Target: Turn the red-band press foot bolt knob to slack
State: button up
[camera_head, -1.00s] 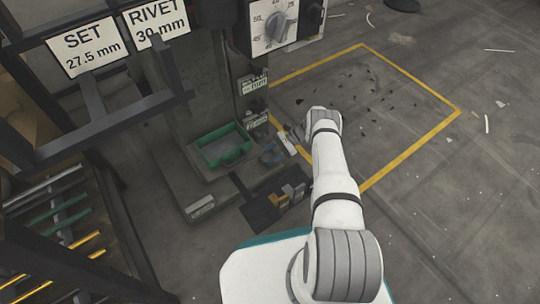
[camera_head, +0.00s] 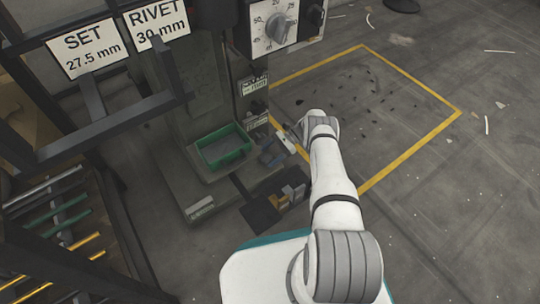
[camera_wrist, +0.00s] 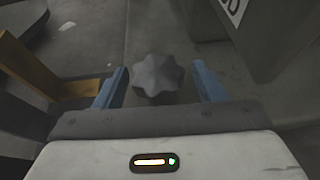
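A dark grey star-shaped knob (camera_wrist: 158,76) shows in the wrist view, between the two blue fingers of my gripper (camera_wrist: 160,68). The gripper is open, with a gap visible on each side of the knob. In the head view my gripper (camera_head: 272,152) is low at the right side of the press base (camera_head: 207,183), partly hidden by my wrist. I cannot make out the knob there. The press column (camera_head: 190,95) carries a dial (camera_head: 275,25) at its top. No red band shows in either view.
A green tray (camera_head: 224,150) sits on the press base. A dark pedal plate (camera_head: 260,212) with yellow-marked parts lies at its front. A dark rack (camera_head: 70,225) with coloured rods stands at left. Open floor with a yellow outline (camera_head: 410,152) lies at right.

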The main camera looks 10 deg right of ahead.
aim_at(269, 155)
notch_tip(269, 155, up, 10)
jog(key=p, duration=0.5)
dwell(0.4)
